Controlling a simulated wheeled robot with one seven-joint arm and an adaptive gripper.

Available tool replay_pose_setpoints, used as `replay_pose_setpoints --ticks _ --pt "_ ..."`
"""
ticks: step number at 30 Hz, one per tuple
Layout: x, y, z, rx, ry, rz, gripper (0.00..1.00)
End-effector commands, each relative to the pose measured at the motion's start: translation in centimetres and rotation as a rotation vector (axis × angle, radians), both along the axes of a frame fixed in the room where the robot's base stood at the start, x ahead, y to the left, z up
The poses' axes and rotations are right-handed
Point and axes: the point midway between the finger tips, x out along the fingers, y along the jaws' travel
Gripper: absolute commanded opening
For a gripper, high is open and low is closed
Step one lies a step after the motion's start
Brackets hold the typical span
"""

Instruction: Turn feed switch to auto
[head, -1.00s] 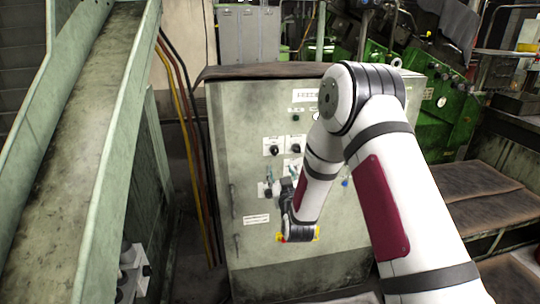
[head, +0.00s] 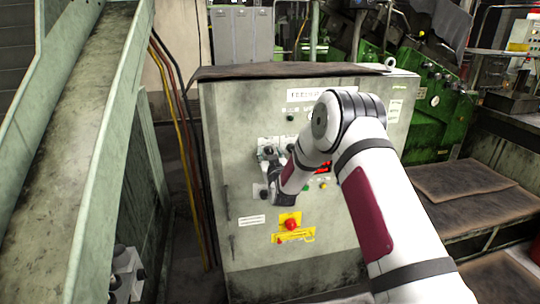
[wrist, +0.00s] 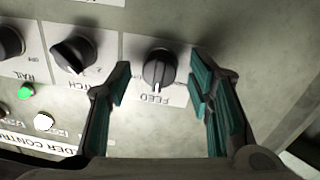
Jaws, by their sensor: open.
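The feed switch (wrist: 158,69) is a dark round knob on a white plate marked FEED, at the centre of the wrist view. The white mark on its grip points toward the bottom of that picture. My gripper (wrist: 161,65) is open, with one teal-padded finger on each side of the knob. Gaps show between the fingers and the knob, and nothing is held. In the head view my gripper (head: 268,160) is at the upper left switches of the grey control cabinet (head: 240,225). My gripper and wrist hide part of these switches there.
Another dark knob (wrist: 73,54) sits left of the feed switch in the wrist view, close to the left finger. A green button (wrist: 26,91) and a white one (wrist: 43,121) lie lower left. A red emergency button (head: 291,225) on yellow is lower on the cabinet.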

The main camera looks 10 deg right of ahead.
Motion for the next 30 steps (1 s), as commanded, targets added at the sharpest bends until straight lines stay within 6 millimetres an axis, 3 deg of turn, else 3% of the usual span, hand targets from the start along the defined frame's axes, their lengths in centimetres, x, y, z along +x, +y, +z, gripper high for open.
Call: replay_pose_setpoints --ticks 5,12,22,30 --pt "-0.02 0.00 0.00 0.000 0.000 0.000 0.47" --pt "-0.03 0.01 0.01 0.000 0.000 0.000 0.00" --pt "-0.02 0.01 0.03 0.034 0.000 0.000 0.00" --pt "-0.01 -0.01 0.06 0.191 0.000 0.000 0.00"
